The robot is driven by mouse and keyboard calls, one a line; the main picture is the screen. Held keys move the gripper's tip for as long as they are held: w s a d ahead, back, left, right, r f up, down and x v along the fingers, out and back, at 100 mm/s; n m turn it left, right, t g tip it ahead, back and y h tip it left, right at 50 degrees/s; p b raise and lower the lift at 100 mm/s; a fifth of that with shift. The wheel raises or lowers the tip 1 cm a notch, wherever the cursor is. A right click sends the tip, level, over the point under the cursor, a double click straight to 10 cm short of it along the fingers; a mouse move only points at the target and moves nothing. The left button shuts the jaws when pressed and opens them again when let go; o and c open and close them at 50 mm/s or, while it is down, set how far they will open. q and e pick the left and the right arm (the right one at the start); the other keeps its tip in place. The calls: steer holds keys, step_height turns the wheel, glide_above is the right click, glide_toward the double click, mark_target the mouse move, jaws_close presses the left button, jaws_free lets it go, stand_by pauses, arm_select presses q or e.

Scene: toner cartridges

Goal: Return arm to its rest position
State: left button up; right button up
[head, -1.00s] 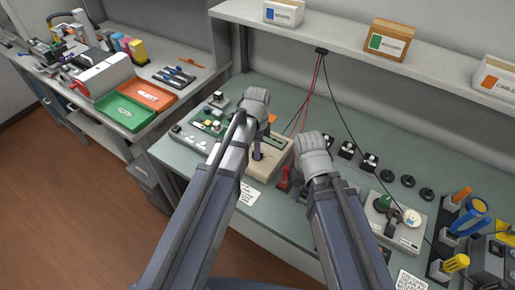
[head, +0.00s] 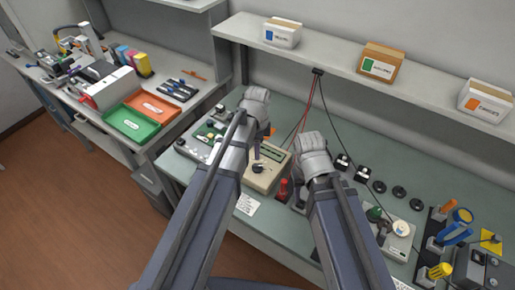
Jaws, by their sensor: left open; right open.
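My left arm reaches up from the bottom, and its grey wrist is over the bench. My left gripper (head: 257,150) points down in front of the beige device (head: 263,176); it is open, with its fingertips small and partly hidden by the wrist and arm. My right arm ends just to the right of it. My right gripper (head: 298,192) is open, low beside the red-handled part (head: 283,188), and mostly hidden behind its own wrist. I see nothing held in either gripper.
The green bench (head: 330,228) carries a control board (head: 398,236) and a tool rack (head: 437,245) at right. Boxes (head: 382,64) stand on the shelf above. The left table holds a green tray (head: 133,124), an orange tray (head: 152,104) and coloured cartridges (head: 143,65).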

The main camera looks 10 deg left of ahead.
stand_by(0.4)
arm_select(q)
steer(key=s+d+n, duration=0.2)
steer(key=s+n, duration=0.4)
steer(key=s, duration=0.1)
steer(key=s+d+f+n+y+b, duration=0.1)
steer(key=s+d+n, duration=0.2)
steer(key=s+n, duration=0.3)
steer(key=shift+s+d+n, duration=0.25)
steer(key=shift+s+n, duration=0.15)
steer(key=shift+s, duration=0.65)
